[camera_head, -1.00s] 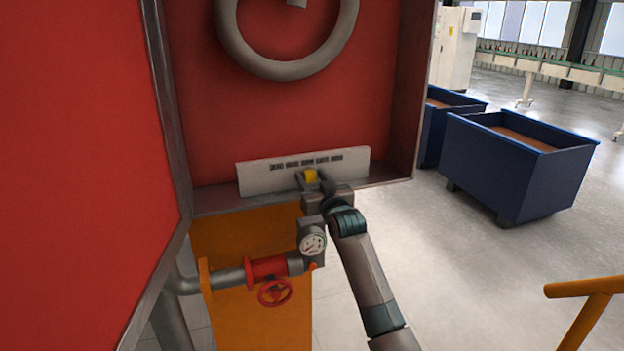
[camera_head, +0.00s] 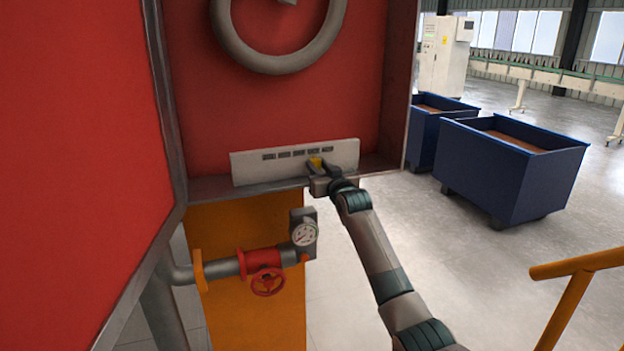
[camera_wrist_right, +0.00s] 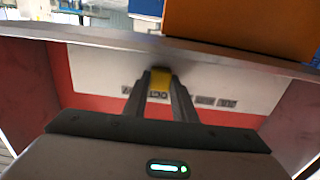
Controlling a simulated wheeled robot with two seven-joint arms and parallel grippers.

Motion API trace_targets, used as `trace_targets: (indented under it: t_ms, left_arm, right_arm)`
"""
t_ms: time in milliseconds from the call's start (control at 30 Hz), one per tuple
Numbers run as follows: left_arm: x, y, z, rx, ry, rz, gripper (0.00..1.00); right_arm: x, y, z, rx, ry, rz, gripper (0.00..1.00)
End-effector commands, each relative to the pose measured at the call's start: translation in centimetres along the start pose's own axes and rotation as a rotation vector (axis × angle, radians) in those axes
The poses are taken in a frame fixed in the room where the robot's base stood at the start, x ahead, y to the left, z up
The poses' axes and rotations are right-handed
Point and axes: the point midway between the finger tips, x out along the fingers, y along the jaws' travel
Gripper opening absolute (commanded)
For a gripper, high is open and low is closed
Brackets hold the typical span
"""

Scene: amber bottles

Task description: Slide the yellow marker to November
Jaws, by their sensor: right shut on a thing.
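The yellow marker (camera_head: 315,162) sits at a pale strip (camera_head: 245,168) low in the red cabinet. The strip carries a row of several small dark labels, too small to read. My right gripper (camera_head: 318,164) is shut on the marker, which also shows between the fingers in the right wrist view (camera_wrist_right: 159,82). In the wrist view one label shows between the fingers, and a finger seems to hide another. My left gripper is not in view.
A grey ring-shaped pipe (camera_head: 275,62) is above the strip. Below are a pressure gauge (camera_head: 304,234) and a red handwheel (camera_head: 267,282). A red panel (camera_head: 75,150) fills the left. Blue bins (camera_head: 510,170) and an orange rail (camera_head: 575,265) stand to the right.

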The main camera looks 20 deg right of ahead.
Motion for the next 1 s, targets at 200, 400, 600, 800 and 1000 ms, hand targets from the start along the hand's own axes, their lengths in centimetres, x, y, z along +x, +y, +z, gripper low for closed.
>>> trace_targets:
  t_ms: [200,400,600,800,1000]
  left_arm:
    - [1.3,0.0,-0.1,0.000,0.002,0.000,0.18]
    - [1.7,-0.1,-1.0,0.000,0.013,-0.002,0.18]
    - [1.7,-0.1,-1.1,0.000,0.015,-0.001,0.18]
    - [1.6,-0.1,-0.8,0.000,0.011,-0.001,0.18]
    - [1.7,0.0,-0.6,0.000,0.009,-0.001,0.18]
  right_arm:
    - [0.5,3.2,0.1,0.000,0.001,0.005,0.00]
    - [0.5,4.8,-0.1,0.002,0.001,0.004,0.00]
    - [0.5,5.0,-0.2,0.003,0.001,0.005,0.00]
    - [0.5,5.0,-0.2,0.002,0.002,0.005,0.44]
    - [0.5,4.9,-0.1,0.002,0.001,0.004,0.44]
